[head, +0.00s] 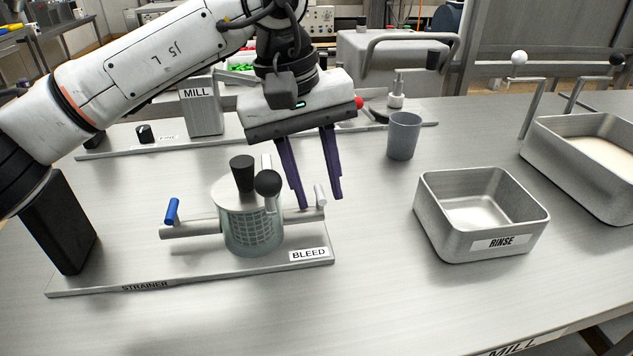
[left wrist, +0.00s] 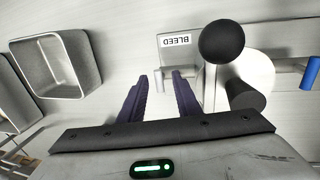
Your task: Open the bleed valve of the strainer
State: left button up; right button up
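The strainer (head: 252,228) is a mesh-sided cylinder with a pale lid, a black knob and a black ball (head: 267,183). A pipe crosses it, with a blue lever (head: 172,211) at the left end and a pale lever (head: 320,195) at the right end, by the BLEED label (head: 310,254). My left gripper (head: 320,202) points down near the pale lever, its dark purple fingers apart and empty. In the left wrist view the fingers (left wrist: 160,76) point toward the BLEED label (left wrist: 178,40); a pale upright part (left wrist: 209,88) stands just right of them, outside the gap. My right gripper is out of view.
The RINSE tray (head: 482,210) stands to the right, with another tray (head: 590,165) beyond it. A grey cup (head: 403,136) and the MILL block (head: 202,108) stand behind. The table between strainer and RINSE tray is clear.

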pick_arm(q)
grip_shut()
jog(key=shift+n, duration=0.3)
jog(key=n+t+b, duration=0.1)
jog(key=n, duration=0.5)
jog(key=shift+s+d+y, duration=0.1)
jog(key=shift+y, duration=0.2)
jog(key=n+y, duration=0.1)
jog(key=n, duration=0.4)
jog(key=shift+s+n+t+b, duration=0.1)
jog(key=shift+n+t+b, duration=0.2)
jog(key=shift+t+b, duration=0.1)
jog(key=n, duration=0.2)
jog(key=n+y, duration=0.1)
jog(key=n, duration=0.2)
jog(key=shift+d+n, duration=0.2)
jog(key=shift+n, duration=0.1)
grip_release()
